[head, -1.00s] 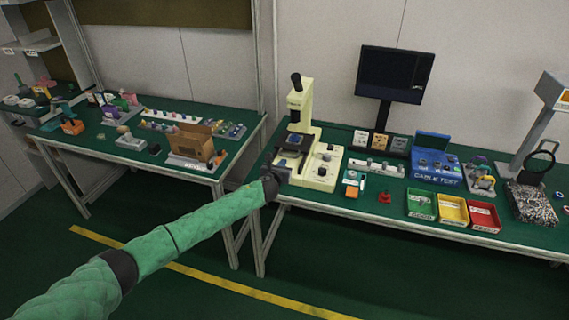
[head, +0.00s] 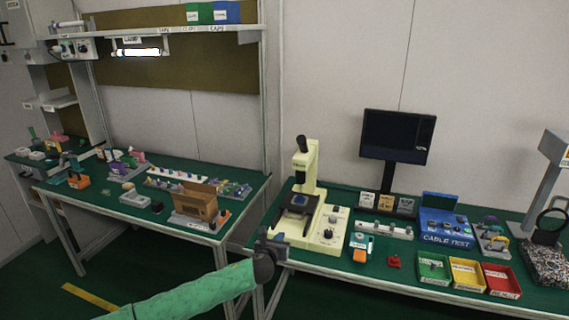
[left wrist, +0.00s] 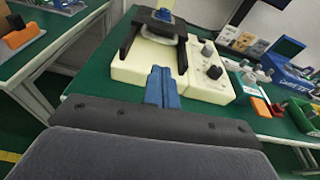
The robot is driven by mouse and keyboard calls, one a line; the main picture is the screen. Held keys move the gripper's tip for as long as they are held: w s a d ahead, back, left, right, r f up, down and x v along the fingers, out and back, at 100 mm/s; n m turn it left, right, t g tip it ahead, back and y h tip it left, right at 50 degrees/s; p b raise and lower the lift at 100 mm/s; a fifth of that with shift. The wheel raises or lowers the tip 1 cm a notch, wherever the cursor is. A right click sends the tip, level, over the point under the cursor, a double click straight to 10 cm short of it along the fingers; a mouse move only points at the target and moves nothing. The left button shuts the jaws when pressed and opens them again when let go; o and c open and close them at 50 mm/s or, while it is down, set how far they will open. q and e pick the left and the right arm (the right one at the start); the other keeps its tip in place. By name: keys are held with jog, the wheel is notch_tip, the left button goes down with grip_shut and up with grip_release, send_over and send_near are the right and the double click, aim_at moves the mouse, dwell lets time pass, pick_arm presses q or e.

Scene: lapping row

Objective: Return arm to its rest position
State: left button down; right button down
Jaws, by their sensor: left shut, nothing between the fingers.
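My left arm, in a green sleeve, comes in from the bottom of the head view. Its left gripper (head: 275,243) is at the front left edge of the right-hand table (head: 345,262), in front of the cream machine (head: 325,238). In the left wrist view the blue fingers (left wrist: 162,88) are together with nothing between them. They point toward the front of the cream machine (left wrist: 140,70) and appear apart from it, though the exact gap is hard to judge. A blue piece (left wrist: 164,15) sits on the machine's dark stage. My right gripper is in neither view.
Right of the machine are an orange-and-white item (head: 361,248), a red knob (head: 394,262), green, yellow and red bins (head: 467,274) and a blue cable tester (head: 447,228). The left table (head: 150,217) holds a cardboard box (head: 195,203). Open floor lies between.

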pick_arm(q)
jog(key=w+a+r+n+y, duration=0.2)
jog(key=n, duration=0.8)
jog(key=w+a+r+n+y, duration=0.1)
jog(key=a+r+n, duration=0.2)
jog(key=n, duration=0.7)
jog(key=s+a+f+n+g, duration=0.3)
jog(key=s+f+n, duration=0.2)
jog(key=s+f, duration=0.45)
jog(key=s+a+f+n+g+y, duration=0.1)
jog(key=s+a+f+n+g, duration=0.35)
jog(key=f, duration=0.75)
jog(key=s+a+f+n+g, duration=0.15)
jog(key=s+f+n, duration=0.35)
jog(key=s+f, duration=0.6)
jog(key=s+f+g, duration=0.1)
jog(key=s+f, duration=0.5)
jog(key=s, duration=0.6)
jog(key=s+a+f+n+g, duration=0.1)
jog(key=s+f+g, duration=0.1)
jog(key=s+f, duration=0.5)
jog(key=s+f+n+g, duration=0.1)
jog(key=s+f, duration=0.5)
jog(key=s, duration=1.3)
jog(key=shift+a+f+g, duration=0.2)
jog(key=shift+g, duration=0.2)
